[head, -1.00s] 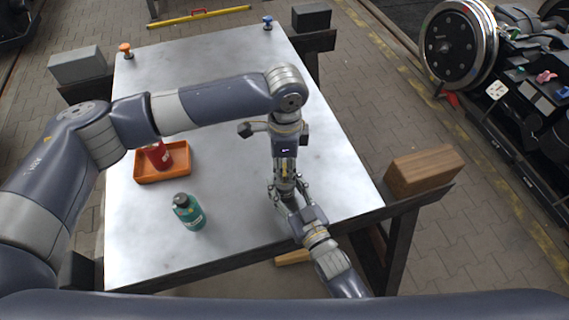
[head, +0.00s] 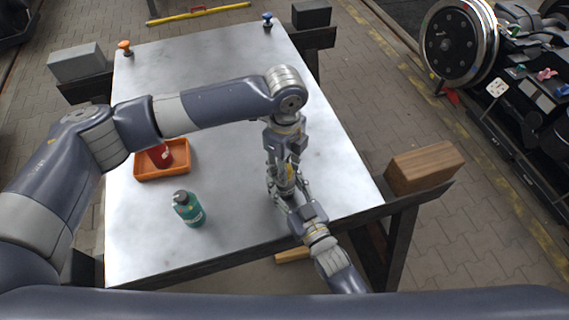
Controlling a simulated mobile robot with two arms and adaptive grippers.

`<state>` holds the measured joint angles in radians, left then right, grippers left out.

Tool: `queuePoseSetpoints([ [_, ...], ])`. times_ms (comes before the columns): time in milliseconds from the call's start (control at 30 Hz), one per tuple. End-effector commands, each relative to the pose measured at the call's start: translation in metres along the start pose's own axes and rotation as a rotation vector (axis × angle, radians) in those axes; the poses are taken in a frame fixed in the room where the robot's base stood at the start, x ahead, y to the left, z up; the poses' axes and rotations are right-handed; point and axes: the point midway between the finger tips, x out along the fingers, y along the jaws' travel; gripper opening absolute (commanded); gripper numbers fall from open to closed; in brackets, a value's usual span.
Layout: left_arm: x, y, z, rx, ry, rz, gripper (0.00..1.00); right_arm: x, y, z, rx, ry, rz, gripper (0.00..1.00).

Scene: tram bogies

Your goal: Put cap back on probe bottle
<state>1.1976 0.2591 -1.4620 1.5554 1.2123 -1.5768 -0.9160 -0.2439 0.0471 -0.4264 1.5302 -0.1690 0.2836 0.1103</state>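A teal bottle (head: 189,211) with a pale label and a dark grey top stands upright on the metal table (head: 225,235), near its front left. A red bottle or can (head: 159,155) is in an orange tray (head: 177,172) behind it. I cannot tell which is the probe bottle, and I make out no separate loose cap. My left gripper (head: 284,181) points down over the table, right of the teal bottle. My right gripper (head: 284,194) reaches in from the lower right, and its fingers overlap the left gripper's in this view. Whether they hold anything is too small to tell.
A wooden block (head: 424,170) sits at the table's right edge and a grey block (head: 77,62) at the back left. Orange (head: 125,47) and blue (head: 267,19) knobs mark the far corners. The table's middle back is clear. A wheelset (head: 457,45) stands at right.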

Motion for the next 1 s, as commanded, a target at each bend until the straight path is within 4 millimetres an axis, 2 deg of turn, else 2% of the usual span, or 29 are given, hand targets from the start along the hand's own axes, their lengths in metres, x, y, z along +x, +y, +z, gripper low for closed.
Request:
queuePoseSetpoints([
  [1000, 0.0005, -0.0004, 0.0009, 1.806, -0.002, 0.000, 0.21, -0.0004, 0.0002, 0.0012, 0.000, -0.003, 0.000, 0.00],
])
